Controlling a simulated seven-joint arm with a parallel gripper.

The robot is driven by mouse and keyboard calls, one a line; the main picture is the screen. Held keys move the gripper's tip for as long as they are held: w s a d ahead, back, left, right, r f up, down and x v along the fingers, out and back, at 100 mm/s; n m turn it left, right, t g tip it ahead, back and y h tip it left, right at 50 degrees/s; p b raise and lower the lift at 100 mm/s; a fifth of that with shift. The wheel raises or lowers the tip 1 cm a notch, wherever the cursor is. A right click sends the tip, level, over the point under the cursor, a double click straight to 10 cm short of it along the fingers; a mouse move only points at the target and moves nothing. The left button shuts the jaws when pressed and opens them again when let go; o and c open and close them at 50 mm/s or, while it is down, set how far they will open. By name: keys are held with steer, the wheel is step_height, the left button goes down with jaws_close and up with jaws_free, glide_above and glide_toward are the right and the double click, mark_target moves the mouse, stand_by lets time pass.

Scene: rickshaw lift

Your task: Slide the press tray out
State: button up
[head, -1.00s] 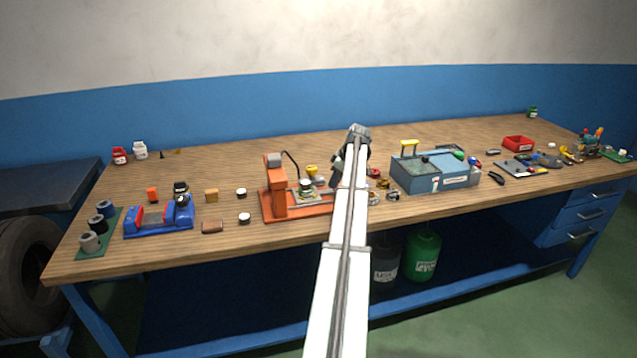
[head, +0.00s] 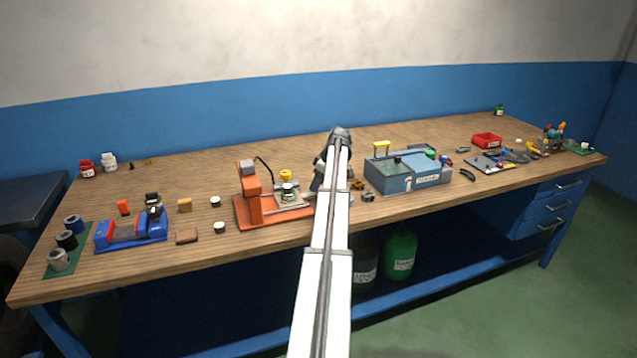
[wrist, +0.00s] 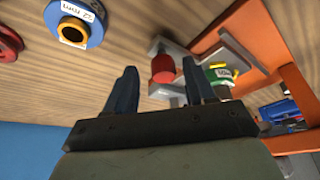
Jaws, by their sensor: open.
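The orange press (head: 252,205) stands mid-bench in the head view, and its orange frame (wrist: 235,28) shows in the wrist view. The grey press tray (head: 296,204) lies at the right of its column with a small green-and-white piece (head: 288,190) over it. In the wrist view the tray's grey bracket (wrist: 178,48) carries a red knob (wrist: 163,68). My gripper (wrist: 160,70) is open, its two dark fingers apart on either side of the red knob in the picture. Contact cannot be told. In the head view my arm hides the fingertips.
A blue-and-yellow ring (wrist: 74,28) lies near my gripper. A blue-grey box (head: 410,176) stands right of my arm. A blue vise (head: 130,234) and small blocks lie left of the press. Bare wood lies behind the press.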

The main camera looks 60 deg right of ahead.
steer(key=v, duration=1.4)
steer(key=shift+w+f, duration=0.1)
steer(key=shift+f, duration=0.05)
